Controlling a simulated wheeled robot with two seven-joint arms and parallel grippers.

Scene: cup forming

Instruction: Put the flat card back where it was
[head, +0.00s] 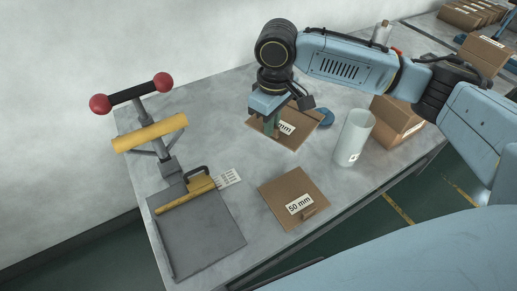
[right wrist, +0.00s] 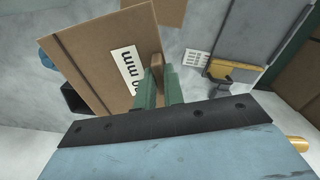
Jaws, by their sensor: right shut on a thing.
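A flat brown card (head: 300,119) with a white label ending in "mm" is at the back middle of the table; its number is hidden behind my gripper. My right gripper (head: 271,130) points down at the card's near left side. In the right wrist view the green fingers (right wrist: 160,88) are shut on a small brown tab of the card (right wrist: 95,45). I cannot tell whether the card touches the table. A second flat card (head: 285,188), labelled "50 mm", lies nearer the front, with a similar tab. My left gripper is not in view.
A grey forming press (head: 205,240) with a yellow bar and red-knobbed handle stands at the left. A whitish cylinder (head: 354,138) stands right of the cards, with brown boxes (head: 398,120) behind it. A blue round thing (head: 326,118) lies beside the held card.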

